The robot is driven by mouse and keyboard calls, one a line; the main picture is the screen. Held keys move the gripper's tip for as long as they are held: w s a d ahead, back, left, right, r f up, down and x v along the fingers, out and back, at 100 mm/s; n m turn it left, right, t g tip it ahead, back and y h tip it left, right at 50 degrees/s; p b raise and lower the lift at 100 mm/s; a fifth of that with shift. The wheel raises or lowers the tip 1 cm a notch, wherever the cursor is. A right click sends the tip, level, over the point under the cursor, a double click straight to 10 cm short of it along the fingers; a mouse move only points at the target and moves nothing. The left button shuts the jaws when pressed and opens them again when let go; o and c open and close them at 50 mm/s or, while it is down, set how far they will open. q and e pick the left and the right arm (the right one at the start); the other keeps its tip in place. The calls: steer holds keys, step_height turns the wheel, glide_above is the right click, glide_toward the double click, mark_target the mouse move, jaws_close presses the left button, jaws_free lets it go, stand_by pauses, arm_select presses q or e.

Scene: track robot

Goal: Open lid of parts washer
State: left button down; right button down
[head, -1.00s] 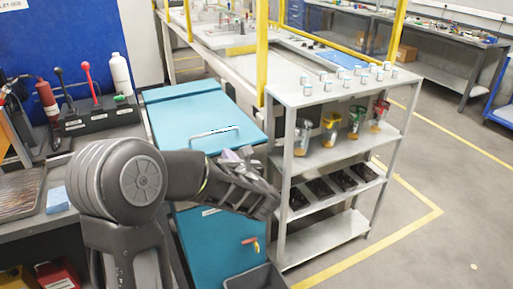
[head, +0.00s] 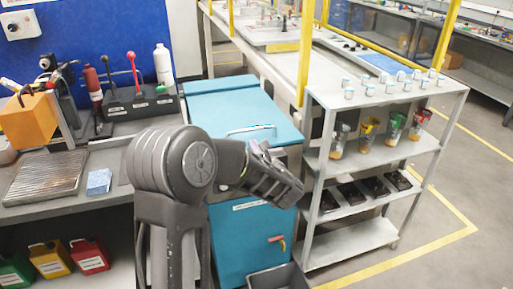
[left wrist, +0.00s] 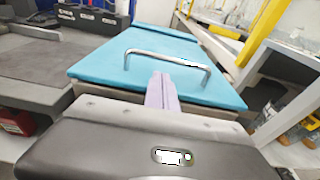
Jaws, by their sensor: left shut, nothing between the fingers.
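The parts washer (head: 245,225) is a teal cabinet in the middle of the head view. Its teal lid (head: 235,108) is down, with a metal bar handle (head: 250,129) near the front edge. In the left wrist view the lid (left wrist: 150,50) and its handle (left wrist: 168,58) lie straight ahead. My left gripper (left wrist: 160,90) is shut and empty; its pale fingers appear just in front of the handle, and I cannot tell whether they touch it. In the head view my left arm's dark wrist hides the washer's upper front. My right gripper is not in view.
A grey shelf rack (head: 350,155) with small jars, coloured cups and black trays stands close on the right. A grey workbench (head: 105,185) with a ribbed tray and a blue sponge (head: 99,181) is on the left. A dark bin (head: 278,278) stands below the washer's front.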

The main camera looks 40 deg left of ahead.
arm_select(q)
steer(key=p+x, duration=0.1)
steer(key=x, duration=0.4)
steer(key=shift+w+a, duration=0.25)
steer(key=shift+a, duration=0.05)
